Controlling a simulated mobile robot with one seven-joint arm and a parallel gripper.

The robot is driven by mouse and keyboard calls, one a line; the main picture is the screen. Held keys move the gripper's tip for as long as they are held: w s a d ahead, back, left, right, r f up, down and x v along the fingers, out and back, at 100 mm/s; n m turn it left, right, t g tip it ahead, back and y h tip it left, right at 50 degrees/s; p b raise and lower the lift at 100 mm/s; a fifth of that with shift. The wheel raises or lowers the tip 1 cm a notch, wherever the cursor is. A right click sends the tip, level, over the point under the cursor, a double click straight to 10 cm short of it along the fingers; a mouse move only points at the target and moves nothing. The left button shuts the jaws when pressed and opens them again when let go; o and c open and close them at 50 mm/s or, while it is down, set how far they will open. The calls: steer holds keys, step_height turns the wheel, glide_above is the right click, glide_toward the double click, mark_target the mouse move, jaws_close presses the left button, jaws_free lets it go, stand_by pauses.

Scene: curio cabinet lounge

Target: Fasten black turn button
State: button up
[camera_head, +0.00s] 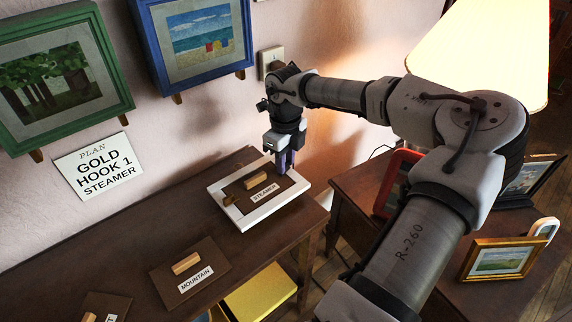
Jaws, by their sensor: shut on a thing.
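A white frame (236,214) lies flat on the dark wooden cabinet top, with a brown back panel (276,189) labelled STEAMER in it. The panel has a wooden block handle (255,180). A small brass-coloured piece (229,201) sits at the frame's left edge. My gripper (283,164) points down at the frame's far right edge, its fingers closed together there. The black turn button is hidden by the fingers, and I cannot make out its angle.
A brown panel labelled MOUNTAIN (211,258) and another partly cut-off panel (106,306) lie nearer on the cabinet top (135,238). A sign (97,166) reads PLAN, GOLD HOOK 1, STEAMER. Green (115,62) and blue (152,58) frames hang above. A side table with a lamp (480,50) stands right.

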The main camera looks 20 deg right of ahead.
steer(key=shift+m+b, duration=0.6)
steer(key=shift+m, duration=0.9)
steer(key=o, duration=1)
step_height(320, 180, up, 14)
steer(key=shift+b, duration=0.45)
steer(key=shift+f, duration=0.15)
